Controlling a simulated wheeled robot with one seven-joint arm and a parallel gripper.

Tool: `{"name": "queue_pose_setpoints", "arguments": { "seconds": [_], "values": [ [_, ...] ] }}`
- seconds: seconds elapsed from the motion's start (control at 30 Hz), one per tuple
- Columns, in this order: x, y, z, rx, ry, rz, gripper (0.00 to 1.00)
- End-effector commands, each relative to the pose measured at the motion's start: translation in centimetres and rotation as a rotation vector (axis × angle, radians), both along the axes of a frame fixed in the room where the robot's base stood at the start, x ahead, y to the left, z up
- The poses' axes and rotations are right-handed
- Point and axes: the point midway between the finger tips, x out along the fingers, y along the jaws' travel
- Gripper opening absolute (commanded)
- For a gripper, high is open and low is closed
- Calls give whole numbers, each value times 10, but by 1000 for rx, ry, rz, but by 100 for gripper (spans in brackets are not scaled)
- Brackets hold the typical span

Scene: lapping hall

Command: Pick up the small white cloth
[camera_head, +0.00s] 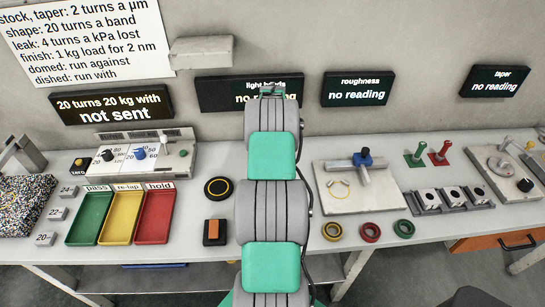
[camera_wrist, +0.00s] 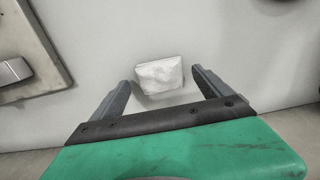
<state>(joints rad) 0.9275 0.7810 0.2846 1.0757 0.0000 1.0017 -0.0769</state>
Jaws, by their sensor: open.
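The small white cloth (camera_wrist: 160,74) shows in the wrist view as a pale, slightly creased, folded square on the light grey bench top. My gripper (camera_wrist: 160,84) is open, with one dark finger to the left of the cloth and one to the right. The cloth lies between and just ahead of the fingertips, and I see no grip on it. I cannot tell the height of the fingers above the bench. In the head view my arm covers the middle of the bench, and the cloth does not show there.
In the head view, green (camera_head: 90,217), yellow (camera_head: 121,217) and red (camera_head: 155,217) trays stand left of my arm. A black disc (camera_head: 218,188) and an orange rocker switch (camera_head: 213,231) lie closer. A plate with a blue-knobbed gauge (camera_head: 335,195) stands right. A metal plate (camera_wrist: 22,55) shows left in the wrist view.

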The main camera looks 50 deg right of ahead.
Motion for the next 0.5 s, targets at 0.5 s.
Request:
{"name": "queue_pose_setpoints", "arguments": {
  "seconds": [0.5],
  "values": [
    [1, 0, -6, -1, -1, 1, 69]
  ]
}}
